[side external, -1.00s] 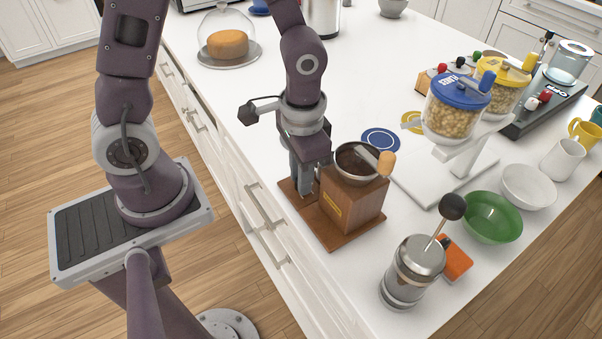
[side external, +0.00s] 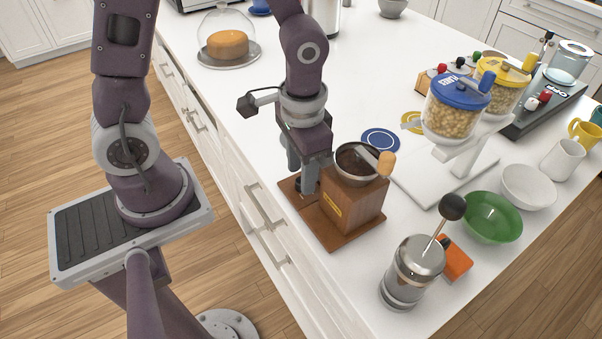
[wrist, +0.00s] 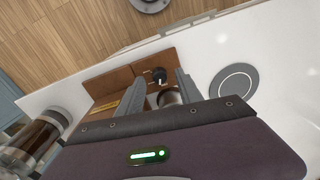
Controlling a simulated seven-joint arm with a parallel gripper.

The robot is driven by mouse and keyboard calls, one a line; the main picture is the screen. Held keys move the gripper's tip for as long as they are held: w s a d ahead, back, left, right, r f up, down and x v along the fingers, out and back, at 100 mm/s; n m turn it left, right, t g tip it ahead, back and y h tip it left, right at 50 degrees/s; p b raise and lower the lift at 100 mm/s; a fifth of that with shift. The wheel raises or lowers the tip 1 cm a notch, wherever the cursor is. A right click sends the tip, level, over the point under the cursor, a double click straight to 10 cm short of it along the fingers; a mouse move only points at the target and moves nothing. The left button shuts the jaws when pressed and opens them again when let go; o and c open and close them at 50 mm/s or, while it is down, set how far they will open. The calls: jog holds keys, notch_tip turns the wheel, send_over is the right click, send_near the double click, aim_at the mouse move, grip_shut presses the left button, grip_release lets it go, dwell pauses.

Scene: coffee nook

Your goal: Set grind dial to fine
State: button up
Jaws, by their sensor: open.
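The wooden coffee grinder (side external: 352,204) stands on a brown wooden base (side external: 330,236) near the counter's front edge, with a metal bowl (side external: 347,172) and crank on top. In the wrist view a small black dial (wrist: 160,75) with a pale mark sits by the grinder's base. The mark's exact setting is too small to read. My gripper (side external: 302,180) is low beside the grinder, on its left. In the wrist view my gripper (wrist: 157,80) is open, its two fingers apart with the dial between their tips. I cannot tell whether either finger touches it. In the side view the dial is hidden.
A glass and metal press (side external: 410,272) stands right of the grinder, with a green bowl (side external: 492,218) beyond. A blue round coaster (side external: 381,140) and blue-lidded bean jar (side external: 458,108) lie behind. The counter's front edge is close by my gripper.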

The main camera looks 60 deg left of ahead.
notch_tip(320, 180, up, 6)
jog(key=shift+d+f, duration=0.15)
jog(key=shift+f, duration=0.05)
